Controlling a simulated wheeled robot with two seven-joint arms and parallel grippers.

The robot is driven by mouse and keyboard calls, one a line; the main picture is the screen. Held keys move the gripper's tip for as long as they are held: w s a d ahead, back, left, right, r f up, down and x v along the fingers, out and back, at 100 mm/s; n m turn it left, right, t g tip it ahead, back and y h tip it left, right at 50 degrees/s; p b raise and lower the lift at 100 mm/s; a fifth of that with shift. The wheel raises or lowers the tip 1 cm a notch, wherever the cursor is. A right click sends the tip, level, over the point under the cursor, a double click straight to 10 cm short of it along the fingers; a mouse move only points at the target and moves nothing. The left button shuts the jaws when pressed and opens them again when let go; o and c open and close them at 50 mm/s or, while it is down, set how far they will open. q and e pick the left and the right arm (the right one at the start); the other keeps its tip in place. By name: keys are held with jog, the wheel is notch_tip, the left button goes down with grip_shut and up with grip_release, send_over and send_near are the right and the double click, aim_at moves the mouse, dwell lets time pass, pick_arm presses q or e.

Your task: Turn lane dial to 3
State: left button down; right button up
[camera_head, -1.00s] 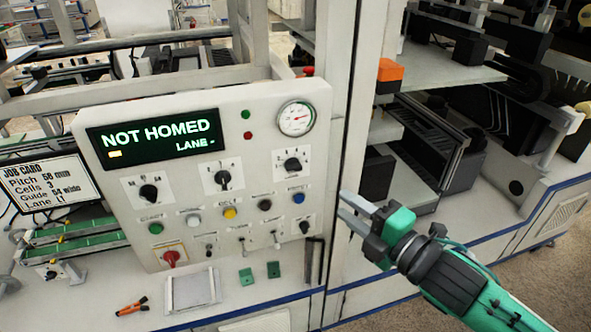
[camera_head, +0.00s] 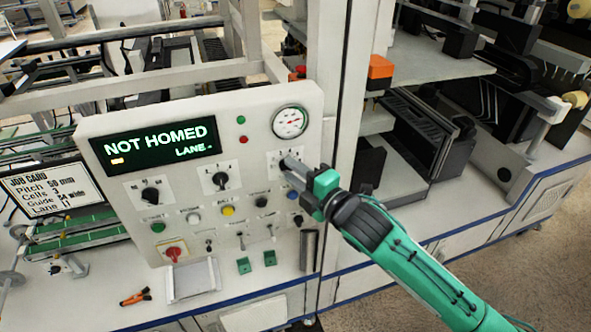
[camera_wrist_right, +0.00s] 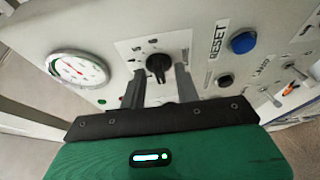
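The control panel (camera_head: 255,118) has three black dials in a row: left (camera_head: 151,193), middle (camera_head: 220,179), and a right one, whose label plate (camera_head: 276,158) is partly behind my gripper. Its small marks are unreadable. My right gripper (camera_head: 290,166) is at the right dial. In the right wrist view that black knob (camera_wrist_right: 158,66) sits at the ends of the two separated fingers (camera_wrist_right: 160,82), one finger to each side. I cannot tell whether they touch it. The display (camera_head: 155,141) reads NOT HOMED and LANE with a dash. My left gripper is not in view.
A round gauge (camera_head: 290,122) sits above the right dial. A blue button (camera_wrist_right: 243,42) marked RESET is close to the gripper in the wrist view. Several buttons and toggles line the lower panel. A red rotary switch (camera_head: 173,252) is at lower left.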

grip_shut()
jog(key=shift+f, duration=0.1)
jog(key=m+b, duration=0.1)
jog(key=m, duration=0.1)
jog(key=m+t+b, duration=0.2)
jog(key=m+b, duration=0.1)
jog(key=shift+f+m+y, duration=0.3)
jog(key=shift+y, duration=0.1)
jog(key=shift+s+a+f+m+t+h+b, duration=0.1)
jog(key=shift+m+t+h+b, duration=0.5)
jog(key=shift+m, duration=1.3)
jog(key=shift+w+a+r+m+t+h+b, duration=0.1)
jog(key=shift+m+t+h+b, duration=0.5)
jog(key=shift+m, duration=1.3)
jog(key=shift+s+a+f+m+t+h+b, duration=0.1)
jog(key=shift+m+t+b, duration=0.2)
jog(key=shift+m+t, duration=1.1)
jog(key=shift+m+g, duration=0.4)
jog(key=shift+m, duration=0.2)
